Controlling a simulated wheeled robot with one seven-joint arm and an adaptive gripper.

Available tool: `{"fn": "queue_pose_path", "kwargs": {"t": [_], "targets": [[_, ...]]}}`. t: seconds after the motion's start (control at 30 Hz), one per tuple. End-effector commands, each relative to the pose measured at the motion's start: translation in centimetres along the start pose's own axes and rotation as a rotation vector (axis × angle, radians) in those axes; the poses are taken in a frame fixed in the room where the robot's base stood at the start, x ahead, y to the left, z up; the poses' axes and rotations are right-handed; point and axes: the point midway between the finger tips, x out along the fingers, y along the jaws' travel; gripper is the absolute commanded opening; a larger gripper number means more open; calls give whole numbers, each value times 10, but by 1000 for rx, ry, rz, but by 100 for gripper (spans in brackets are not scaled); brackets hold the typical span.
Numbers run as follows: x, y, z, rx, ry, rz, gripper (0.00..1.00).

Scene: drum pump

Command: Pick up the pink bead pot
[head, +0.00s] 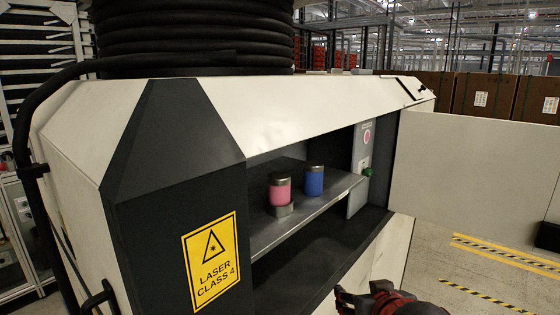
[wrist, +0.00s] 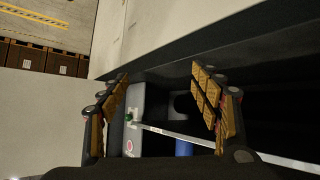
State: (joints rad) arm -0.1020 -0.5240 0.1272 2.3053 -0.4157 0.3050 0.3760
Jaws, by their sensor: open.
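The pink bead pot (head: 280,191) has a grey lid and stands upright on a low round grey base on the metal shelf (head: 318,210) inside the open cabinet. A blue pot (head: 314,181) with a grey lid stands on the same shelf, just right of and behind it. In the wrist view a blue shape, likely that pot (wrist: 184,148), shows partly between my fingers; I cannot make out the pink pot there. My gripper (wrist: 165,105) is open and empty. In the head view only its dark and red end shows at the bottom edge, lower right of the pots and apart from them.
The cabinet's white top edge (head: 320,113) overhangs the shelf. A dark panel with a yellow laser sign (head: 211,261) bounds the opening at left. The open white door (head: 470,175) stands at right. A green knob (head: 367,172) sits on the inner right wall.

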Motion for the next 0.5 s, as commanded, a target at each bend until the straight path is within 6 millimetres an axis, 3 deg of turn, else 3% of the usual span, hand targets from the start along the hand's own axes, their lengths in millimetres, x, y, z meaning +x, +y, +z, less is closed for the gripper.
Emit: {"fn": "queue_pose_path", "kwargs": {"t": [0.03, 0.2, 0.4, 0.5], "targets": [[-7, -7, -37, -12, 35, -20, 64], [-11, -39, -121, -40, 155, -107, 64], [-21, -86, -197, -70, 262, -244, 64], [-26, -107, -221, -80, 295, -305, 64]]}}
